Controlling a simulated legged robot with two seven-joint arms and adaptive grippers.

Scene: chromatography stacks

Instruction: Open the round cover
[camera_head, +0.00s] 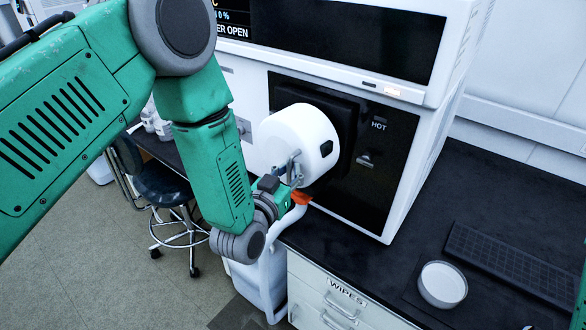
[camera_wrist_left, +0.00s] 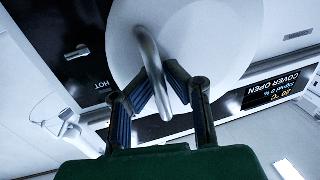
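The round cover (camera_head: 298,138) is a thick white drum on the black front panel of the white instrument. It stands out from the dark opening behind it, and its face points left and toward me. A curved metal handle (camera_wrist_left: 148,50) is fixed to the cover's face (camera_wrist_left: 205,35) in the left wrist view. My left gripper (camera_head: 289,172) is at the cover's lower left edge. In the left wrist view its fingers (camera_wrist_left: 172,92) close in on both sides of the handle and seem to grip it. The screen (camera_wrist_left: 275,85) reads "COVER OPEN". My right gripper is not in view.
The instrument (camera_head: 425,140) stands on a black bench (camera_head: 480,200). A white bowl (camera_head: 442,285) and a dark keyboard-like slab (camera_head: 515,262) lie at the right. A drawer labelled "WIPES" (camera_head: 330,305) is below. A stool (camera_head: 165,188) stands at the left.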

